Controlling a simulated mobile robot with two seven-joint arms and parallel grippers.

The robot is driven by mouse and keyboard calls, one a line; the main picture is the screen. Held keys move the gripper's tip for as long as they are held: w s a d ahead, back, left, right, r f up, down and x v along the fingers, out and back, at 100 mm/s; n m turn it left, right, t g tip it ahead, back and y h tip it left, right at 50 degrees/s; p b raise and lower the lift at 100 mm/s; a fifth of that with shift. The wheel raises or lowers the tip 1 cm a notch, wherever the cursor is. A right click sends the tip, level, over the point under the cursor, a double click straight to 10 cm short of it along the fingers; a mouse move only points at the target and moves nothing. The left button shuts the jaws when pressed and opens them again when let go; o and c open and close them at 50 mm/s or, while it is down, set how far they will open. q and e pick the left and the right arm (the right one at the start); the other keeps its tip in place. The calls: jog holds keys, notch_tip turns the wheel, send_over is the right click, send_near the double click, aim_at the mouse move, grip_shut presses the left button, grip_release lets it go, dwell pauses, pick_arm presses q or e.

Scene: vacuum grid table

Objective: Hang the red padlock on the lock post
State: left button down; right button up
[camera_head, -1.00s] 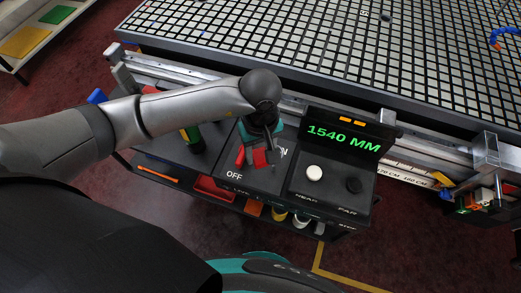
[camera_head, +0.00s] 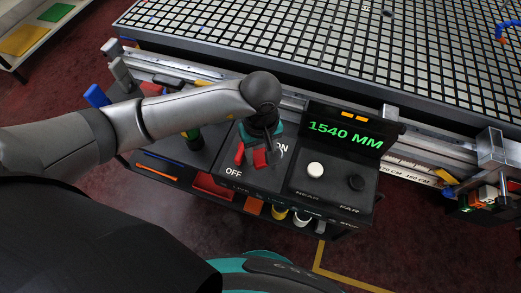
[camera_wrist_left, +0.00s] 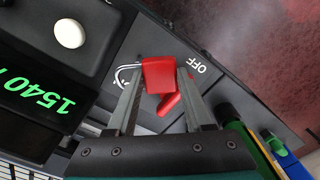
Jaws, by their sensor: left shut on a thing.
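The red padlock (camera_wrist_left: 158,75) sits between the two fingers of my left gripper (camera_wrist_left: 160,82) in the left wrist view. Its metal shackle (camera_wrist_left: 124,75) points left in that view. In the head view my left gripper (camera_head: 263,146) is over the black ON/OFF panel (camera_head: 262,182), with the padlock (camera_head: 260,158) at its tips. A red lever-like part (camera_head: 239,153) is close beside the padlock; it also shows just behind it in the left wrist view (camera_wrist_left: 169,104). I cannot make out the lock post. My right gripper is not in view.
A console with a green 1540 MM display (camera_head: 345,134), a white button (camera_head: 315,169) and a black button (camera_head: 356,183) stands right of the panel. The grid table (camera_head: 330,50) and its rail lie behind.

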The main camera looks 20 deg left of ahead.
pick_arm(q)
jog(key=shift+f+b, duration=0.9)
jog(key=shift+f, duration=0.5)
jog(key=shift+f+b, duration=1.05)
jog(key=shift+f, duration=0.25)
jog(key=shift+f+b, duration=0.4)
jog(key=shift+b, duration=0.25)
jog(key=shift+f, duration=0.25)
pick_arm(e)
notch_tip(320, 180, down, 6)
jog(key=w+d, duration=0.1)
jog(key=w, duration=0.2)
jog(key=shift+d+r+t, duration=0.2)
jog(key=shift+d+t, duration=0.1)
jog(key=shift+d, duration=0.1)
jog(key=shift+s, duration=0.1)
pick_arm(q)
jog(key=shift+c, duration=1)
grip_release()
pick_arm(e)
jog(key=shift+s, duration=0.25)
pick_arm(q)
jog(key=shift+d+r, duration=0.1)
jog(key=shift+r, duration=0.1)
